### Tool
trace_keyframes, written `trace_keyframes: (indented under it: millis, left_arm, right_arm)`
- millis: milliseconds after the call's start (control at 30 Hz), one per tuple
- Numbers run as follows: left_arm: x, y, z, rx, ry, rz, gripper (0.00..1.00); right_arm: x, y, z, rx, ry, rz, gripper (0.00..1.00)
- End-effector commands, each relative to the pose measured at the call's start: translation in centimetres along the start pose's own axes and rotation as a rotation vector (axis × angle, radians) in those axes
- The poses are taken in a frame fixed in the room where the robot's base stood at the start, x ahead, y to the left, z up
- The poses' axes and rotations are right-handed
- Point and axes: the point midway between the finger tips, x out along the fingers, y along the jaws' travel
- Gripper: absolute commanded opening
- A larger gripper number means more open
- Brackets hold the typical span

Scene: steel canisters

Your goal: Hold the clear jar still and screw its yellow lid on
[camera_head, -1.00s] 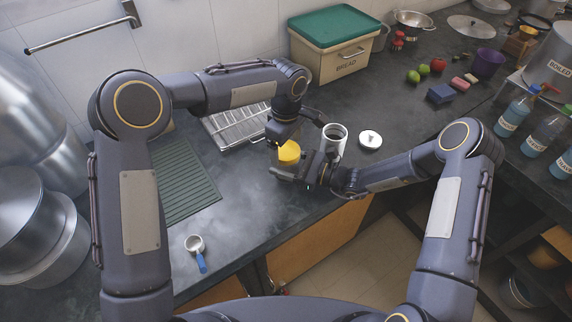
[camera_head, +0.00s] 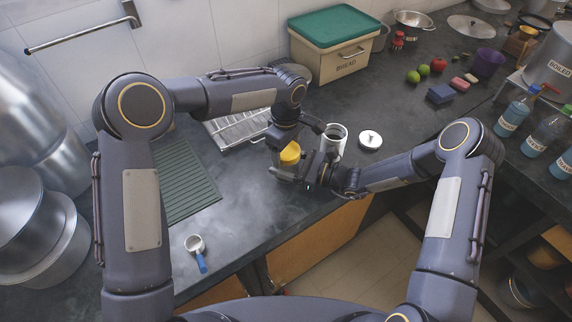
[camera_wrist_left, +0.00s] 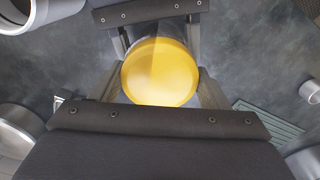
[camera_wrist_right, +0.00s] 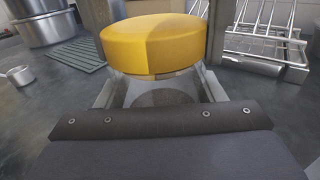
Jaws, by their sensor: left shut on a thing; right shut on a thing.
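The yellow lid (camera_head: 290,153) sits on top of the clear jar (camera_wrist_right: 160,92), and from here I cannot tell how tightly it is seated. In the left wrist view the lid (camera_wrist_left: 160,72) lies between the fingers of my left gripper (camera_wrist_left: 160,84), which is shut on it from above. My right gripper (camera_wrist_right: 158,92) is shut on the jar below the lid, one finger on each side. The jar stands on the dark counter and is mostly hidden by my grippers in the head view.
An open steel canister (camera_head: 334,141) stands close to the right of the jar, with a steel lid (camera_head: 370,140) beyond it. A wire rack (camera_head: 240,129) and a ribbed green mat (camera_head: 186,182) lie to the left. A blue-handled scoop (camera_head: 196,246) lies near the front edge.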

Motion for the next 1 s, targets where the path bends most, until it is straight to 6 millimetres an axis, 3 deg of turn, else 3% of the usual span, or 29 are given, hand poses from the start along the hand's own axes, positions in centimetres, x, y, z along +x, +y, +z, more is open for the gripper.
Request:
trace_keyframes:
  millis: [167,1000]
  left_arm:
    - [-0.05,0.02,0.08,0.319,0.003,0.000,0.45]
    - [-0.05,0.09,-0.02,0.316,0.003,0.003,0.45]
  right_arm:
    - [0.02,0.13,0.03,-0.001,-0.001,0.005,0.01]
    - [0.07,0.24,0.04,-0.002,-0.002,0.007,0.00]
